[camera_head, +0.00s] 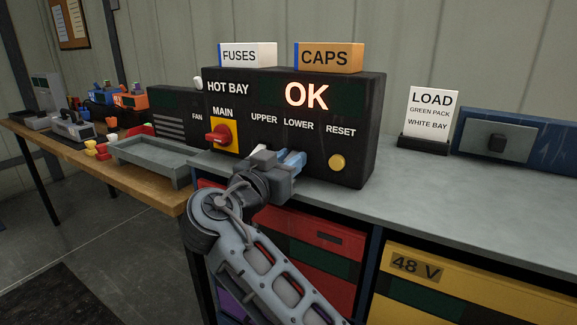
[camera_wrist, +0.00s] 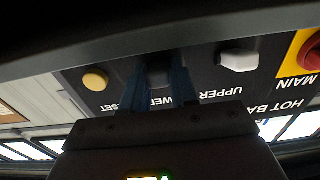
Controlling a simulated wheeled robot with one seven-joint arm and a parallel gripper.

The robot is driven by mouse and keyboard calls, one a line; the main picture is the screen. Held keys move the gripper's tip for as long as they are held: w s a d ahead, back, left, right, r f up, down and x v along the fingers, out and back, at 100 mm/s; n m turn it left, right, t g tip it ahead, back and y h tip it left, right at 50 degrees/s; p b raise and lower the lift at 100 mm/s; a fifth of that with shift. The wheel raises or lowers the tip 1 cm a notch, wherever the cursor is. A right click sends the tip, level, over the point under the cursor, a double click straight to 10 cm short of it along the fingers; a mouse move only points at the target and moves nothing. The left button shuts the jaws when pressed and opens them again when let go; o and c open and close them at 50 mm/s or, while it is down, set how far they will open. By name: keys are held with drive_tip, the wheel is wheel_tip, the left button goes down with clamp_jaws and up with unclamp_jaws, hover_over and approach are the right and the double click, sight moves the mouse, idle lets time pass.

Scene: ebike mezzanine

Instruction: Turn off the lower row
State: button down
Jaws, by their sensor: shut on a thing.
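The black HOT BAY panel (camera_head: 355,110) stands on the bench, with a lit OK display (camera_head: 306,94). My gripper (camera_head: 292,160) is at the panel face below the LOWER label (camera_head: 298,124). In the wrist view, which is upside down, its blue fingers (camera_wrist: 160,82) are on either side of a dark LOWER switch knob (camera_wrist: 158,72), shut on it. In the head view the gripper hides this knob. The white UPPER switch (camera_wrist: 238,59) is beside it, apart from the fingers. Which way the LOWER knob is set cannot be told.
The yellow RESET button (camera_head: 337,163) is close on the right. The red MAIN knob (camera_head: 218,135) on its yellow plate is left. FUSES (camera_head: 248,55) and CAPS (camera_head: 328,57) boxes sit on top. A grey tray (camera_head: 150,155) lies left.

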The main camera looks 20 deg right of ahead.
drive_tip(key=f+b, duration=0.1)
drive_tip(key=b, duration=0.2)
drive_tip(key=shift+t+h, duration=0.3)
drive_tip(key=shift+h, duration=0.1)
drive_tip(key=shift+r+h+b, duration=0.25)
drive_tip(key=shift+h+b, duration=0.05)
drive_tip(key=shift+b, duration=0.65)
drive_tip(key=c, duration=1)
unclamp_jaws()
drive_tip(key=shift+o, duration=0.2)
drive_tip(key=v, duration=0.7)
drive_tip(key=shift+s+a+b, duration=0.2)
drive_tip(key=shift+s+b, duration=0.05)
drive_tip(key=shift+b, duration=0.1)
drive_tip(key=shift+f, duration=0.1)
